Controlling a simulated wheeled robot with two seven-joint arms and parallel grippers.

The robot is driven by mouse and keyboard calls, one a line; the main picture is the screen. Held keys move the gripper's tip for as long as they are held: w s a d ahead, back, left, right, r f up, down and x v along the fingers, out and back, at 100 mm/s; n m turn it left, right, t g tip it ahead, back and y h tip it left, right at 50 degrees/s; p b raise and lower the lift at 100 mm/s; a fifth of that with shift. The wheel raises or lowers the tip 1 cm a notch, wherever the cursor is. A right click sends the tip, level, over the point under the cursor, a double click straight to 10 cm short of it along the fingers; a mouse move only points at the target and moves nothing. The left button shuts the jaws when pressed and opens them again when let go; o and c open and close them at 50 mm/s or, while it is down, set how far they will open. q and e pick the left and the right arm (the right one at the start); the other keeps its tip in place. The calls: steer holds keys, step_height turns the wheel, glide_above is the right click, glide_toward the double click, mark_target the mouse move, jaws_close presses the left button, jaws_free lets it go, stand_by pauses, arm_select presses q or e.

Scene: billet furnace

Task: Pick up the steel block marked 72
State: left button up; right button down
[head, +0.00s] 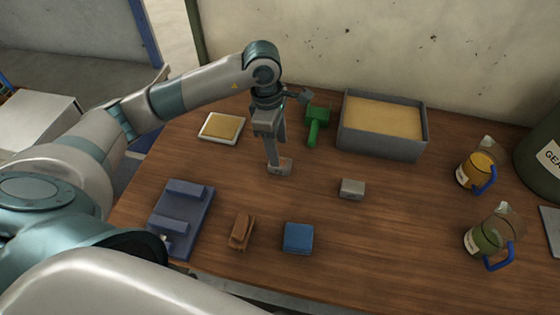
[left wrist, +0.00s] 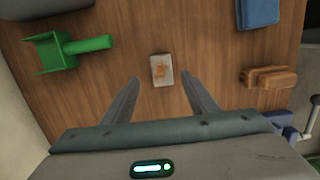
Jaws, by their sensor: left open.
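A small pale steel block (head: 285,169) with an orange-brown mark lies on the wooden table. It also shows in the left wrist view (left wrist: 162,70), where I cannot read the mark clearly. My left gripper (head: 274,166) points down over this block, open and empty. In the left wrist view the gripper's fingers (left wrist: 161,76) are spread to either side of the block, with gaps between. A second grey steel block (head: 352,189) lies to the right, its marking unreadable. My right gripper is not in view.
A green scoop (head: 314,124) and a grey bin of sand-coloured material (head: 343,137) stand behind. A blue block (head: 298,238), a brown brush-like object (head: 241,232) and a blue-grey fixture (head: 201,213) lie in front. Two jugs (head: 479,169) (head: 488,235) stand right.

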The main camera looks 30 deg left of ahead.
arm_select(q)
steer(key=shift+f, duration=0.5)
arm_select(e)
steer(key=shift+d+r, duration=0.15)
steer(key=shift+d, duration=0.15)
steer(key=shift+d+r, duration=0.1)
arm_select(q)
steer(key=shift+s+d+f+p, duration=0.1)
steer(key=shift+s+f+p, duration=0.05)
steer(key=shift+f+p, duration=0.65)
step_height(320, 180, down, 3)
steer(key=shift+d+r+p, duration=0.15)
steer(key=shift+p, duration=0.75)
steer(key=shift+f, duration=0.4)
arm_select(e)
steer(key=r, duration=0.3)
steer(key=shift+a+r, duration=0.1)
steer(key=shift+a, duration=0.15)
